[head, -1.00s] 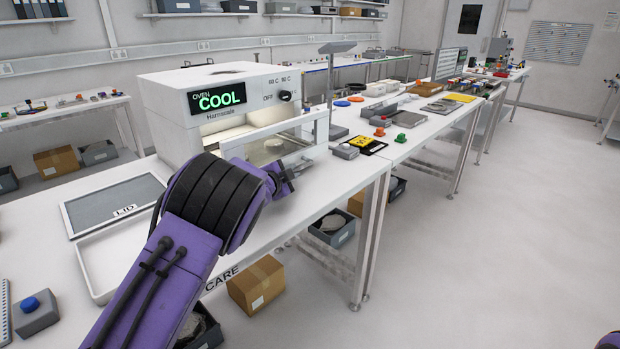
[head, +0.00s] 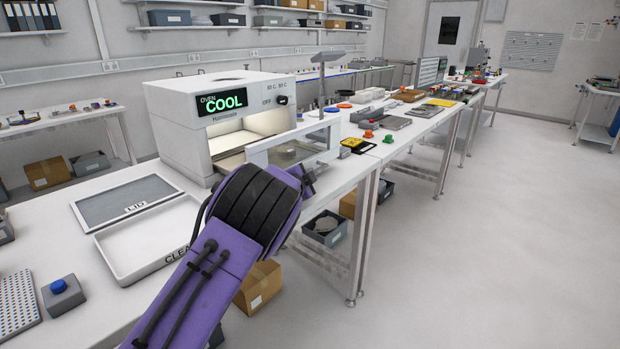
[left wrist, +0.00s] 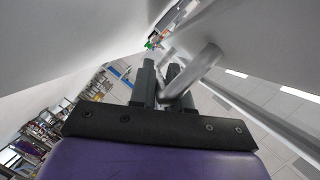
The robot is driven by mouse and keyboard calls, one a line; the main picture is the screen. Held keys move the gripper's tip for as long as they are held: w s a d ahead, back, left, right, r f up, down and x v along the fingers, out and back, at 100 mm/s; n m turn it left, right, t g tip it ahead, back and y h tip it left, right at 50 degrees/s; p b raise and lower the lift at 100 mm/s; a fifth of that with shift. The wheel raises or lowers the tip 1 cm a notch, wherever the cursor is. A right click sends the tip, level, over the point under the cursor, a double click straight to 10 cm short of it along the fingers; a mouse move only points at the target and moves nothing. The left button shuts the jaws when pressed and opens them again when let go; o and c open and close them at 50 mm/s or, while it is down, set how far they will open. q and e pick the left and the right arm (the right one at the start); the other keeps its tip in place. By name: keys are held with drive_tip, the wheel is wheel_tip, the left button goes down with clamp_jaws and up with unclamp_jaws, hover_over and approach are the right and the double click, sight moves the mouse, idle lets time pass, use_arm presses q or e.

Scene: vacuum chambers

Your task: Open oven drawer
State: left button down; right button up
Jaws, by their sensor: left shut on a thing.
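The white oven (head: 185,125) stands on the bench, its green display reading COOL. Its drawer front (head: 258,156), a white frame with a clear pane, stands out from the lit opening, so the drawer is open. A round grey item (head: 287,152) shows behind the pane. My left gripper (left wrist: 160,80) is shut on the drawer's grey bar handle (left wrist: 207,60) in the left wrist view. In the head view my purple left arm hides most of the handle and the fingers. My right gripper is not in view.
A white tray (head: 115,262) and a grey panel marked LID (head: 125,198) lie left of my arm. A grey box with a blue button (head: 62,295) sits nearer. Small parts, including a yellow-black item (head: 352,143), lie to the right. The floor at right is clear.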

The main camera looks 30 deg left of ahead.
use_arm(q)
drive_tip(key=shift+f, duration=0.15)
drive_tip(key=c, duration=1.2)
unclamp_jaws()
drive_tip(key=shift+s, duration=0.1)
drive_tip(key=shift+o, duration=0.2)
drive_tip(key=shift+d, duration=0.1)
drive_tip(key=b+v, duration=0.1)
drive_tip(key=v, duration=0.9)
drive_tip(key=shift+s+r, duration=0.25)
